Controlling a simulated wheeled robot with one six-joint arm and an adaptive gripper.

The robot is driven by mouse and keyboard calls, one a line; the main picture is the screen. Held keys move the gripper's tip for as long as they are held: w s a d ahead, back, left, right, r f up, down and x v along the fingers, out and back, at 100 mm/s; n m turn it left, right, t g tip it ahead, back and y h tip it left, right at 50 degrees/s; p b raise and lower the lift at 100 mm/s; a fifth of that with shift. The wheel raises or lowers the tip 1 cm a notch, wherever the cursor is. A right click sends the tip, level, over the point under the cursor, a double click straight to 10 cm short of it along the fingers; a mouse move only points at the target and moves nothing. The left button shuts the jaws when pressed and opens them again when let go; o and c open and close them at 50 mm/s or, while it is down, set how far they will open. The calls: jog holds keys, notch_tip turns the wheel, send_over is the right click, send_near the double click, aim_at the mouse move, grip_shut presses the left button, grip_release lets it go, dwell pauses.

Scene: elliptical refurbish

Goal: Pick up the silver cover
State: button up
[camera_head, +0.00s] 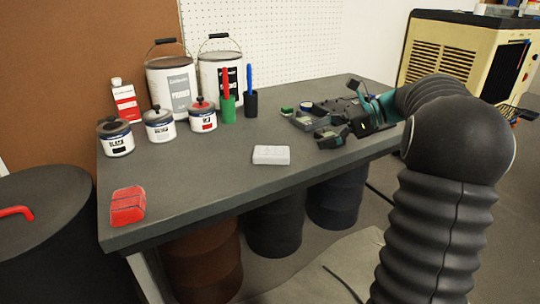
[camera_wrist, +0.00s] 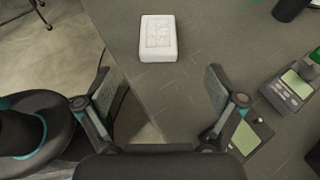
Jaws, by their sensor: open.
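A pale silver-grey rectangular block with a raised pattern on top, the only thing here that looks like the silver cover (camera_head: 271,155), lies flat near the middle of the dark table. It also shows at the top of the wrist view (camera_wrist: 158,38), whole and clear of the fingers. My gripper (camera_head: 340,112) is over the right part of the table, to the right of the cover in the head view. In the wrist view its two fingers (camera_wrist: 160,90) are spread wide with nothing between them, and the cover lies beyond the fingertips.
The table (camera_head: 210,185) carries a red block (camera_head: 127,206) at its front left. Paint cans (camera_head: 159,124) and green (camera_head: 228,108) and dark cups stand at the back. Small grey devices (camera_wrist: 290,88) lie beside my gripper. The table surface around the cover is clear.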

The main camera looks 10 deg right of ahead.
jog(key=shift+w+d+f, duration=0.1)
jog(key=shift+w, duration=0.1)
send_near(272, 151)
jog(key=x, duration=0.5)
jog(key=shift+w+d+b, duration=0.15)
jog(key=shift+w+b, duration=0.2)
jog(key=shift+s+x, duration=0.15)
jog(key=shift+x, duration=1.2)
jog(key=shift+s+x, duration=0.15)
jog(key=shift+x, duration=1.2)
jog(key=c, duration=1.5)
